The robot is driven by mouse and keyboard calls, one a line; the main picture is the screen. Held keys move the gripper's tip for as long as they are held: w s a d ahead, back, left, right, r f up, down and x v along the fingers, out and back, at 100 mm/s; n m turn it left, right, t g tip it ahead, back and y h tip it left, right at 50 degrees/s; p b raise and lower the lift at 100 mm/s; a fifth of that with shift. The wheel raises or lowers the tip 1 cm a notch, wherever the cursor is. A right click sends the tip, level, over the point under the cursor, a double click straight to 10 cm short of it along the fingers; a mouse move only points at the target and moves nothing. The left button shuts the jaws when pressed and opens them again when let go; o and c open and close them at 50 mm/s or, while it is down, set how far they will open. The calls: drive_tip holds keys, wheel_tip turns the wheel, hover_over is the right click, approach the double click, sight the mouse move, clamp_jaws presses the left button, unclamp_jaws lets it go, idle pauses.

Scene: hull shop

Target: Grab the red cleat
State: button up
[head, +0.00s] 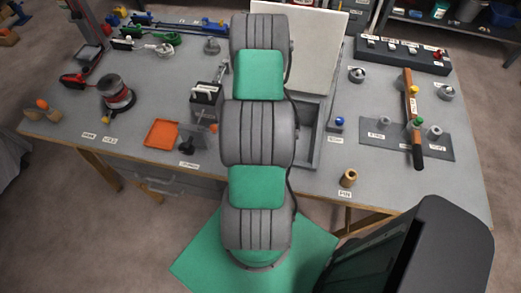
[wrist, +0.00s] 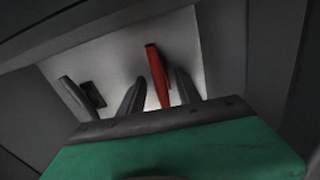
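The red cleat (wrist: 156,72) shows in the wrist view as a long narrow red piece on a pale floor between grey walls. My gripper (wrist: 159,88) is open, with one dark finger on each side of the red cleat. The right finger is nearer to it; I cannot tell whether they touch. The cleat's near end is hidden behind my gripper's palm. In the head view my arm covers my gripper, and the red cleat does not show there.
A dark grey piece (wrist: 73,96) and a black piece (wrist: 92,94) lie left of the fingers. The grey box (head: 310,150) has a raised pale lid (head: 303,45) beside my arm. An orange tray (head: 161,134) and a cable reel (head: 116,92) stand left on the bench.

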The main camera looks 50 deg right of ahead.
drive_tip(key=shift+c, duration=0.6)
clamp_jaws()
